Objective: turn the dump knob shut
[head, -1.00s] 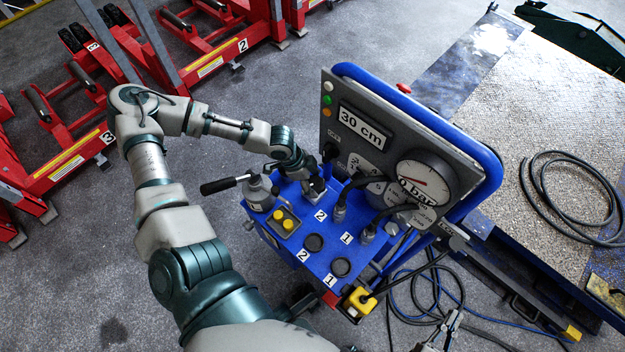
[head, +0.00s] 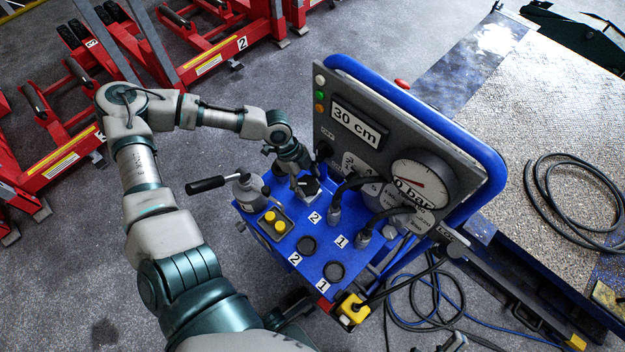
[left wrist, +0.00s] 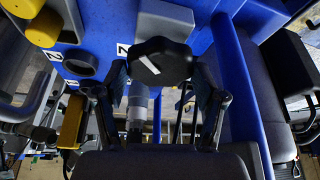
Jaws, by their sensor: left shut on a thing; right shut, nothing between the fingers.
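The dump knob (head: 308,185) is a black knob on the blue top of the control unit (head: 335,252), near the foot of the gauge panel. In the left wrist view the dump knob (left wrist: 160,58) shows a lobed black cap with a pale line across it. My left gripper (head: 303,178) reaches it from the left, and its two fingers (left wrist: 162,75) are shut on either side of the cap. In the head view the hand partly hides the knob. My right gripper (head: 454,342) shows only in part at the bottom edge, shut and empty, apart from the unit.
The gauge panel (head: 350,160) with a "30 cm" display and round gauge (head: 422,182) rises behind the knob. A pump lever (head: 207,185), yellow buttons (head: 275,221) and black hoses (head: 345,192) are close by. Cables lie on the floor. Red jacks (head: 225,55) stand at upper left.

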